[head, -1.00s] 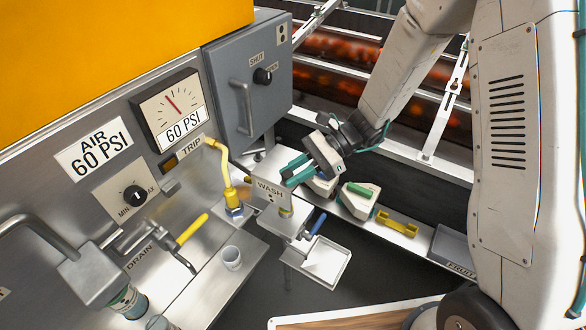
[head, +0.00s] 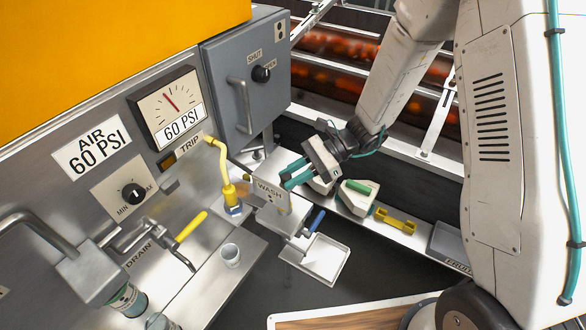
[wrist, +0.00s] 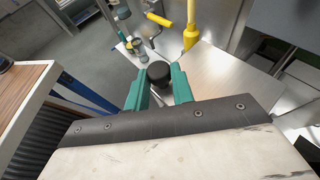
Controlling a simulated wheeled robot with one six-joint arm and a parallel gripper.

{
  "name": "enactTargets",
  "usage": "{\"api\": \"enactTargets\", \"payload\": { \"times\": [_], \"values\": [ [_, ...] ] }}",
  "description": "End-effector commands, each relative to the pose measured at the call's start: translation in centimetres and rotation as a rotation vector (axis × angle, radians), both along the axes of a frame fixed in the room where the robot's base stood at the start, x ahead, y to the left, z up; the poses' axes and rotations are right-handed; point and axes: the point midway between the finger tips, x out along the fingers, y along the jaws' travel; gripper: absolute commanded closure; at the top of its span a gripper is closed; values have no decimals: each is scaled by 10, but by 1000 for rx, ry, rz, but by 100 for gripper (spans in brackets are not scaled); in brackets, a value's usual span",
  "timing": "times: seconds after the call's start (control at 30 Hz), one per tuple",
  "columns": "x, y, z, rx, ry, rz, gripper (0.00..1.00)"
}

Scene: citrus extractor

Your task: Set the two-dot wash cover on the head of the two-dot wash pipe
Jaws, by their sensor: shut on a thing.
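My gripper (head: 287,181) has teal fingers and is at the small WASH plate (head: 268,189), which carries dots below its lettering. In the wrist view my gripper (wrist: 160,88) is shut on a round black cover (wrist: 158,73) between the fingertips. Its dot marks cannot be made out. The head view does not show the cover clearly. The wash pipe's head is mostly hidden behind the plate and my fingers. I cannot tell whether the cover touches it.
A yellow bent pipe (head: 227,188) stands just left of the plate. A blue-handled valve (head: 314,223) and white tray (head: 326,258) are in front.

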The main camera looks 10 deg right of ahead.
Motion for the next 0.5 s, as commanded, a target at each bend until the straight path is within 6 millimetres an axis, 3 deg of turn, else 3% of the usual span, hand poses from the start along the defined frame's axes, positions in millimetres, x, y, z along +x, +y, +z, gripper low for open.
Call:
{"api": "enactTargets", "payload": {
  "times": [0.5],
  "values": [
    [0,0,-41,1,0,0,100]
  ]
}}
